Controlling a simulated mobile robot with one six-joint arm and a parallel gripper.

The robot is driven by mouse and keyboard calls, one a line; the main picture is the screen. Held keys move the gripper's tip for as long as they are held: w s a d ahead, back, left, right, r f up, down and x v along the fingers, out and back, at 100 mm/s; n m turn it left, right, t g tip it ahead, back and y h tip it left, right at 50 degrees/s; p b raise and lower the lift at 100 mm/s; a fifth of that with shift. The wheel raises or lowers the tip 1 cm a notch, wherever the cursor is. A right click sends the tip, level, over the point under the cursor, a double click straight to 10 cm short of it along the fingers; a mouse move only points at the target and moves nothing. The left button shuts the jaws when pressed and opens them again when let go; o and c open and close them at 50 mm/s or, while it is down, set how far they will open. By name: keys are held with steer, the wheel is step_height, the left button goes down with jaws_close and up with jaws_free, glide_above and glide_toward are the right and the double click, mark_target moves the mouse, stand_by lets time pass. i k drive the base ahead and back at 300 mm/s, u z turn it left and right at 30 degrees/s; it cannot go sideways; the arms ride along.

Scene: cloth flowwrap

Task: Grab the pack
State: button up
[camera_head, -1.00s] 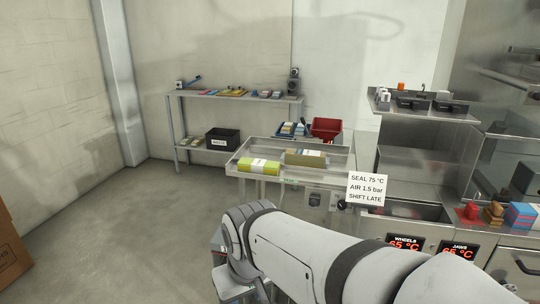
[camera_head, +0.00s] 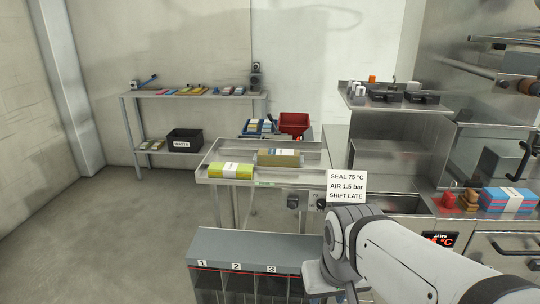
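Three wrapped packs show in the head view. A yellow-green pack with a white band (camera_head: 231,170) lies at the left front of the steel tray table. A tan-brown pack with a pale band (camera_head: 280,157) lies behind it to the right on the same table. A blue and red pack with a white band (camera_head: 510,200) lies on the steel counter at the far right. I cannot tell which one is the task's pack. My arm reaches in from the lower right. My gripper's fingers cannot be made out at the arm's end.
A grey rack with slots numbered 1 to 3 (camera_head: 245,246) stands at the bottom, beside my arm. A white sign (camera_head: 346,187) stands at the table's right. A red bin (camera_head: 294,124) and a black bin (camera_head: 185,141) are farther back. The left floor is clear.

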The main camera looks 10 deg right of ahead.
mark_target(271, 157)
steer(key=u, duration=0.05)
steer(key=i, duration=1)
steer(key=z, duration=0.05)
